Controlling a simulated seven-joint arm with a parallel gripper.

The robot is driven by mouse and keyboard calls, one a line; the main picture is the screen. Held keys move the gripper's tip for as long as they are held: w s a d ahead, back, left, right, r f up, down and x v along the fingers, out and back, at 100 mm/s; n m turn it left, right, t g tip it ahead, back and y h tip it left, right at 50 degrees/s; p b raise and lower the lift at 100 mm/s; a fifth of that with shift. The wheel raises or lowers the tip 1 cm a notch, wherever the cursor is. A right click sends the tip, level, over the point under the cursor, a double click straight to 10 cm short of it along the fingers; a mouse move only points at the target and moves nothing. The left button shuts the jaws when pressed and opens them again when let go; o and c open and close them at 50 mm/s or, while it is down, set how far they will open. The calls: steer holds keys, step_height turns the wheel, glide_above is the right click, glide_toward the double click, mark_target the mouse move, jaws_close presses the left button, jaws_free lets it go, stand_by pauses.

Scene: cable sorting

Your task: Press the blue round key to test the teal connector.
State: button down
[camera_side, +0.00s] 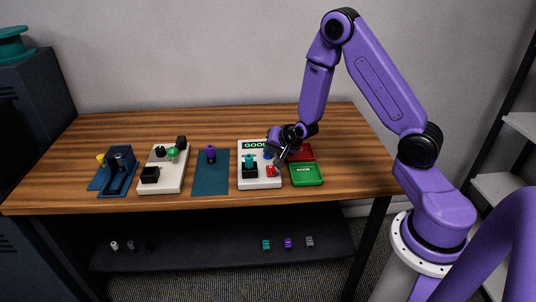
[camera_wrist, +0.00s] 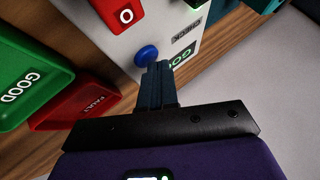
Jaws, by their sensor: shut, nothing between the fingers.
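The white test box (camera_side: 261,184) stands on the table, with the teal connector (camera_side: 249,160) upright in its black socket. The blue round key (camera_wrist: 146,54) is on the box's face in the wrist view, beside the word CHECK. In the side view the blue key (camera_side: 268,155) is partly hidden by my gripper. My gripper (camera_wrist: 158,66) is shut and empty, its tips right beside the blue key; I cannot tell whether they touch it. The display (camera_side: 255,145) on the box shows GOOD in lit green. A red key (camera_wrist: 124,15) marked O is also on the box.
A green GOOD tray (camera_side: 307,181) and a red FAULT tray (camera_wrist: 85,98) lie right of the box. To its left are a teal mat (camera_side: 209,180) with a purple connector (camera_side: 210,150), a beige board (camera_side: 176,182) and a blue stand (camera_side: 119,173).

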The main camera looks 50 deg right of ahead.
mark_target(270, 156)
steer(key=shift+r, duration=0.85)
steer(key=shift+r, duration=2.5)
steer(key=shift+a, duration=0.1)
